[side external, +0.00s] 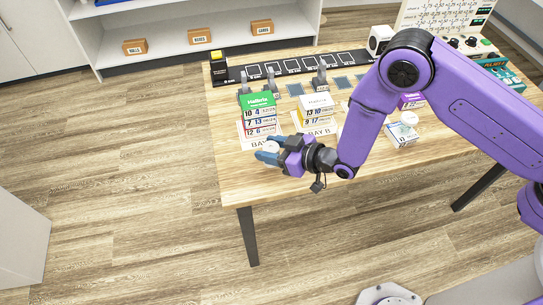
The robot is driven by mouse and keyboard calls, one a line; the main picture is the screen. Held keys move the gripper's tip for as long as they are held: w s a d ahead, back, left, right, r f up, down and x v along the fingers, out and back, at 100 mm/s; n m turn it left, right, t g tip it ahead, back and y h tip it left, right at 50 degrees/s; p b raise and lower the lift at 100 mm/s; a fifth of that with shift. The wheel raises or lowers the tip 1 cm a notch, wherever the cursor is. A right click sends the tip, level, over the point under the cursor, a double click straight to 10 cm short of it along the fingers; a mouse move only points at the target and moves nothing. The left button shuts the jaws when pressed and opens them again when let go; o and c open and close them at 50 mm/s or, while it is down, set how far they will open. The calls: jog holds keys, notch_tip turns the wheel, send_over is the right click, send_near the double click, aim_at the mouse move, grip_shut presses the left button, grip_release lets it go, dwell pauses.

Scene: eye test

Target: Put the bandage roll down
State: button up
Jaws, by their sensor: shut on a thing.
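A small white roll (271,146), which looks like the bandage roll, is at the fingers of my gripper (270,152). My gripper is shut on it near the table's front left edge, just in front of the left stack of boxes. Fingers and wrist hide part of the roll. I cannot tell whether it touches the table (235,168). Another white round item (409,118) sits on a white and blue box (401,137) at the right, beyond my forearm.
A green-topped box stack (258,114) stands on the left bay sheet, and a white-topped stack (316,109) on the right one. A dark strip with pale squares (290,66) runs along the back. My arm crosses the table's right side. A shelf with small boxes (198,36) stands behind.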

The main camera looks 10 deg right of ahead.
jog(key=shift+f, duration=1.7)
jog(key=o, duration=1)
jog(key=shift+f, duration=0.15)
jog(key=shift+o, duration=0.2)
jog(key=shift+s+d+r, duration=0.1)
jog(key=shift+r, duration=0.15)
jog(key=v, duration=1.1)
jog(key=shift+s+d+r, duration=0.2)
jog(key=shift+s, duration=0.05)
